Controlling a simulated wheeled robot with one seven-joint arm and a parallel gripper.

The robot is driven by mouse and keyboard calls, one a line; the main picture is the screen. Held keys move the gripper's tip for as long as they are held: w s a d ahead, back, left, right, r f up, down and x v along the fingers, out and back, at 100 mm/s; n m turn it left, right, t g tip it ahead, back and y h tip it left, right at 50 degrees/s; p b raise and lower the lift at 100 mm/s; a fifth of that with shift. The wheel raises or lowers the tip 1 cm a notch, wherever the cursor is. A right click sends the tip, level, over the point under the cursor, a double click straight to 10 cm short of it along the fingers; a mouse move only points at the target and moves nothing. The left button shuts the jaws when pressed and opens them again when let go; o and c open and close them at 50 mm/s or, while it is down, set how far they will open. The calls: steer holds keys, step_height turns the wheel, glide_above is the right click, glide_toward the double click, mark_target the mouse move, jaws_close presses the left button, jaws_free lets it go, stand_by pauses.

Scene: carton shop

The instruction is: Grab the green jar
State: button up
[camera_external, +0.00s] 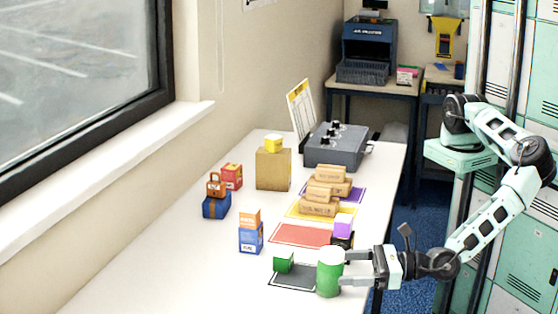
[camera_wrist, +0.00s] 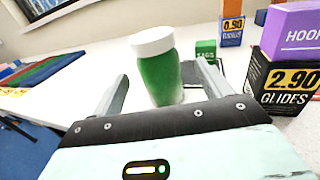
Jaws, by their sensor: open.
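The green jar (camera_external: 328,278) with a white lid stands upright near the table's right edge, at the corner of a dark grey mat (camera_external: 292,277). In the wrist view the jar (camera_wrist: 159,72) is straight ahead, between and slightly beyond my gripper's fingers. My gripper (camera_external: 350,269) is open and low over the table, with its fingers pointing left at the jar. In the wrist view the open gripper (camera_wrist: 160,88) has a finger on each side of the jar. I cannot tell whether either finger touches it.
A small green box (camera_external: 284,261) stands just left of the jar. A black box (camera_external: 342,240) with a purple box (camera_external: 343,226) on top stands close behind my gripper. Brown parcels (camera_external: 320,201) lie farther back. The table's front left is clear.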

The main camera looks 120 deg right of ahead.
mark_target(330, 268)
steer(key=p+x, duration=0.1)
steer(key=x, duration=0.3)
steer(key=shift+w, duration=0.25)
steer(key=shift+c, duration=0.3)
steer(key=c, duration=1.1)
steer(key=shift+r, duration=0.1)
